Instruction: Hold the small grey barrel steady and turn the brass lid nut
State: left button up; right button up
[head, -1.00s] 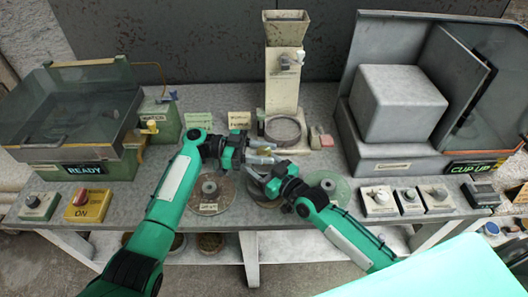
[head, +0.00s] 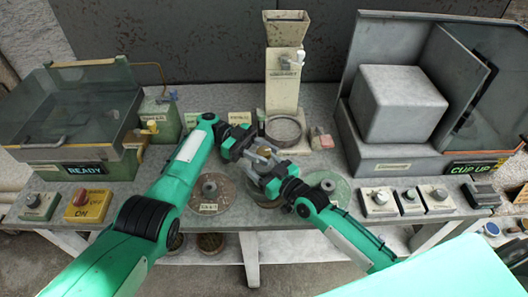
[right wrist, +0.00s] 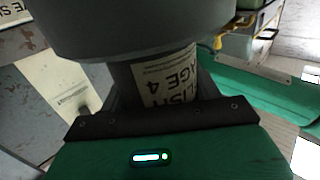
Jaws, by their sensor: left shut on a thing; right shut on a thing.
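The small grey barrel (right wrist: 165,30) fills the top of the right wrist view, very close, with a printed paper label (right wrist: 172,85) below its wide rounded part. My right gripper (head: 258,170) is shut on the barrel above the middle of the bench. My left gripper (head: 266,155) reaches in from the upper left, its fingers shut at the barrel, close to the right fingers. The brass lid nut cannot be made out; the left jaws seem to cover it. In the head view the fingers hide most of the barrel.
Flat discs with hubs (head: 211,190) lie on the grey bench on either side of the grippers. A cream hopper stand (head: 283,80) with a ring at its foot stands behind. Knob boxes (head: 378,200) line the front right edge. A glass-lidded box stands left.

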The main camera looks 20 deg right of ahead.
aim_at(264, 151)
pick_arm(q)
jog(key=shift+s+f, duration=0.1)
dwell(0.3)
jog(key=o, duration=1)
notch_tip(264, 151, up, 10)
jog(key=shift+r, duration=0.1)
